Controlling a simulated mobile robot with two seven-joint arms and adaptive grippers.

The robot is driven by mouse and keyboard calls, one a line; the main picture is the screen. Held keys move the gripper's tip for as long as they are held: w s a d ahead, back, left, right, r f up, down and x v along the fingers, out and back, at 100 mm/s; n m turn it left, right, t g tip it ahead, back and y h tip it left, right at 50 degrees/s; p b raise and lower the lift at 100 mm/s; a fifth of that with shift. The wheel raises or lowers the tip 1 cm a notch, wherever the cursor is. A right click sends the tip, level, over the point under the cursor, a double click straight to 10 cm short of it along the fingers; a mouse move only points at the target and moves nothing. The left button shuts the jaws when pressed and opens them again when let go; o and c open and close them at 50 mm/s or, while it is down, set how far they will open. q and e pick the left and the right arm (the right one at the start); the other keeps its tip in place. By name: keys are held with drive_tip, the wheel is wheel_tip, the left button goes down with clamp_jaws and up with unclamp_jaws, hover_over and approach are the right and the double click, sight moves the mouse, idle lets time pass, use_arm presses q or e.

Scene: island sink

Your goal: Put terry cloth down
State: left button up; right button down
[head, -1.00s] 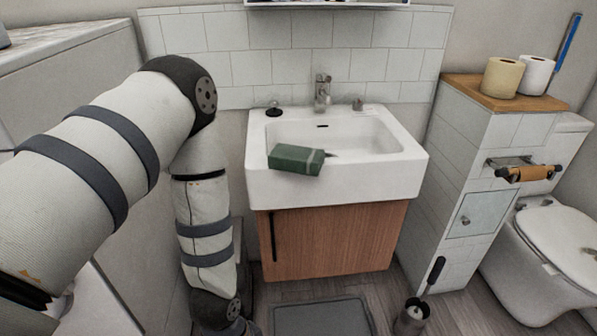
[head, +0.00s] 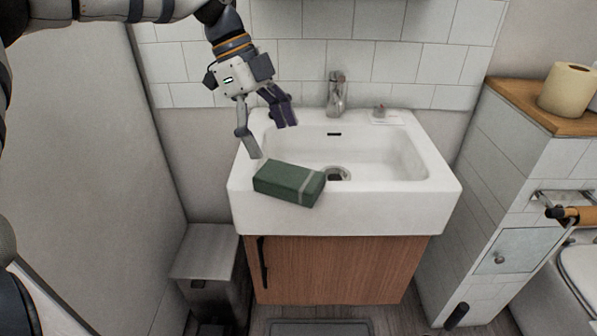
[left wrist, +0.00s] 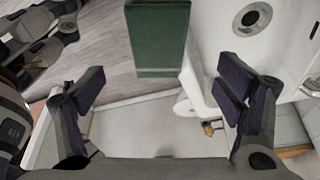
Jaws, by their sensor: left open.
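The terry cloth (head: 289,184) is a dark green folded block with a pale band. It lies on the front left rim of the white sink (head: 390,212), partly over the basin side. In the left wrist view the cloth (left wrist: 158,38) shows at the top centre, beyond the fingers. My left gripper (head: 268,134) is above and just behind the cloth, near the sink's left side. Its fingers are spread with nothing between them, as the left wrist view (left wrist: 160,92) also shows. My right gripper cannot be made out.
The faucet (head: 337,95) stands at the sink's back, right of my left gripper. The drain (head: 336,174) is just right of the cloth. A grey bin (head: 206,258) stands on the floor at left. A tiled ledge with a paper roll (head: 568,90) is at right.

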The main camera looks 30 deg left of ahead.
sight(289, 174)
use_arm(q)
drive_tip(key=x, duration=0.9)
drive_tip(key=shift+s, duration=0.1)
drive_tip(key=shift+c, duration=0.6)
drive_tip(key=c, duration=1.2)
drive_tip(key=shift+r, duration=0.1)
